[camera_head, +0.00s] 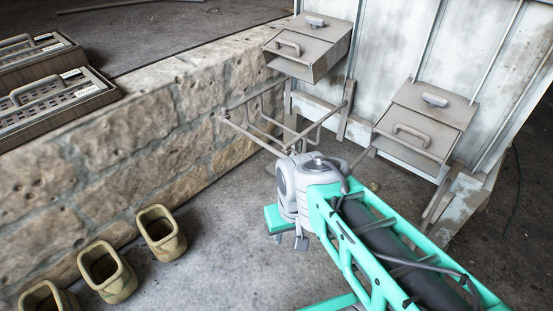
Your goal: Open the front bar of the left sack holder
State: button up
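The left sack holder (318,125) is a thin metal frame sticking out from the machine below the left metal box. Its front bar (250,133) runs from the frame's outer left corner toward the right, where its end comes close to my wrist in the picture. I cannot tell whether that end is latched. My gripper (290,240) hangs below the grey wrist, lower in the picture than the bar and apart from it. Its fingers are small and partly hidden, so their opening is unclear. I see nothing held.
Left metal box (306,55) and right metal box (425,125) have handles and hang on the pale machine wall (395,50). A stone wall (150,130) borders the left. Several open sacks (160,232) stand on the floor at lower left. Floor between sacks and arm is clear.

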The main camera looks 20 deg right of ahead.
aim_at(226, 119)
jog(key=u, duration=0.65)
jog(key=i, duration=0.4)
jog(key=u, duration=0.7)
jog(key=i, duration=0.65)
jog(key=z, duration=0.05)
